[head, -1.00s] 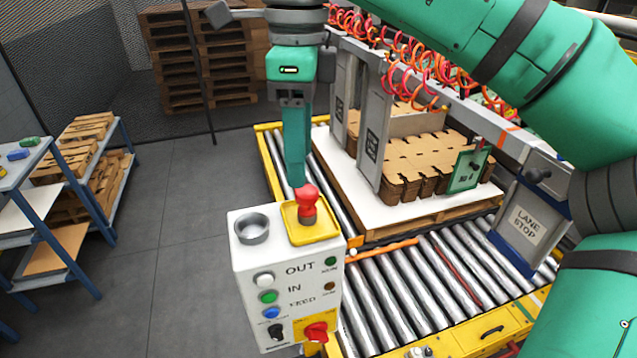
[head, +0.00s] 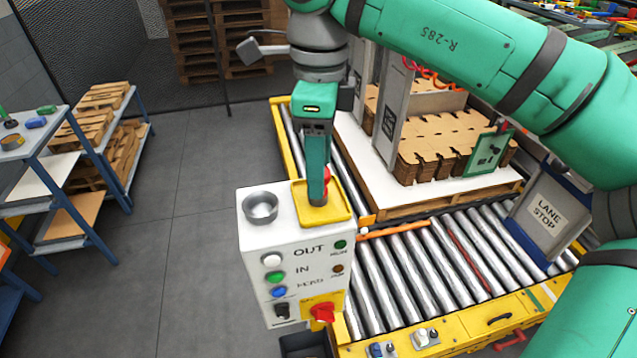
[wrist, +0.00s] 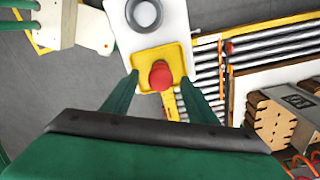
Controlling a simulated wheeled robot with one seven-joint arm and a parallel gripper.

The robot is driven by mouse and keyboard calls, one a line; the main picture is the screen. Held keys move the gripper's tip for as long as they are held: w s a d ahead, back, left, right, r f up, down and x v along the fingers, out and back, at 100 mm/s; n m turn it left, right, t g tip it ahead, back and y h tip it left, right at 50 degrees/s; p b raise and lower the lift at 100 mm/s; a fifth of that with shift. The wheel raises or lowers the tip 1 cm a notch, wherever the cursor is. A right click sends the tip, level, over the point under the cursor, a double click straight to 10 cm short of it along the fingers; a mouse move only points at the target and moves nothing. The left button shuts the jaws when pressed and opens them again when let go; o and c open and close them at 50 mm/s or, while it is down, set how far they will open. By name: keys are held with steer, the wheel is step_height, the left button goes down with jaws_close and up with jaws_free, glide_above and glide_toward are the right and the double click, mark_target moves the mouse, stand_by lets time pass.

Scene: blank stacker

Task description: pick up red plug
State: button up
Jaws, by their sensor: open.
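The red plug (wrist: 160,76) stands in a yellow square tray (wrist: 143,58) on top of the white control box. In the head view the plug (head: 327,182) is mostly hidden behind my finger, with a red edge showing on the right. My gripper (head: 317,200) points down over the yellow tray (head: 341,212). In the wrist view my gripper (wrist: 160,82) is open, with one green finger on each side of the plug. Gaps show between the plug and both fingers. I cannot tell exactly how far down the fingers reach along the plug.
The white control box (head: 256,240) has a grey round cup (head: 260,206) beside the tray, and buttons and a red knob (head: 322,312) on its front. A roller conveyor (head: 400,275) with stacked cardboard (head: 440,145) lies to the right. A blue shelf (head: 100,230) stands left; floor between is clear.

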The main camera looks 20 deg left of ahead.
step_height(320, 180, down, 3)
steer(key=shift+r, duration=0.15)
steer(key=c, duration=1.2)
steer(key=shift+r, duration=0.1)
